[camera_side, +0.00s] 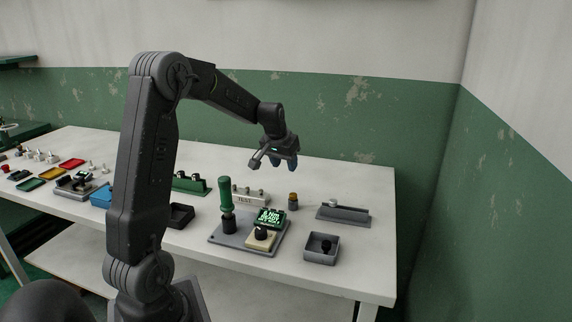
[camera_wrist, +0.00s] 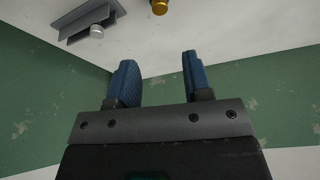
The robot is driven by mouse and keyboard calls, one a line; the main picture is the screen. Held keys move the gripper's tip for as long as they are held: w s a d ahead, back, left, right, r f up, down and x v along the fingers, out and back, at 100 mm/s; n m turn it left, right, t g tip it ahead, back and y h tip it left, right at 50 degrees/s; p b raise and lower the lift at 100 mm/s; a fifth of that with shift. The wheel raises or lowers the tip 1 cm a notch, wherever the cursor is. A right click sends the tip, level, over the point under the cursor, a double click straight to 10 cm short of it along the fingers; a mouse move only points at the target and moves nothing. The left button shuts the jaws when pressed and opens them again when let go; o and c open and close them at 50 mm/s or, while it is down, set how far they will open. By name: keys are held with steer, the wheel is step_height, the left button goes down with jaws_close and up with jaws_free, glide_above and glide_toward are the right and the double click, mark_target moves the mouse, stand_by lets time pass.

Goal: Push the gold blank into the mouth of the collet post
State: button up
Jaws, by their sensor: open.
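The gold blank (camera_side: 293,196) stands upright on the white table, right of centre in the side view, with a darker grey-blue part below it. I cannot tell for sure whether that lower part is the collet post, or how deep the blank sits in it. In the wrist view the gold blank (camera_wrist: 160,8) is cut by the top edge. My gripper (camera_side: 284,162) is in the air above the table, higher than the blank and apart from it. Its two blue fingers (camera_wrist: 157,62) are open with nothing between them.
A grey bracket (camera_side: 345,214) with a pale cylinder lies to the right. A grey open box (camera_side: 322,250) and a plate (camera_side: 218,239) with a green-handled tool (camera_side: 226,194) and a lit display (camera_side: 270,217) are nearer. A block marked TEST (camera_side: 248,196) stands left of the blank.

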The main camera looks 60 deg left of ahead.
mark_target(293, 194)
steer(key=w+a+f+m+g, duration=0.1)
steer(key=w+a+f+m+g+h, duration=0.1)
steer(key=w+f+m, duration=0.1)
steer(key=w+a+f+m+g+h, duration=0.1)
steer(key=f, duration=0.1)
steer(key=shift+w+f+m, duration=0.1)
steer(key=shift+w+m, duration=0.2)
steer(key=shift+w, duration=0.05)
jaws_close()
steer(key=shift+a+f+g, duration=0.1)
steer(key=shift+f+g, duration=0.2)
steer(key=shift+f, duration=2.85)
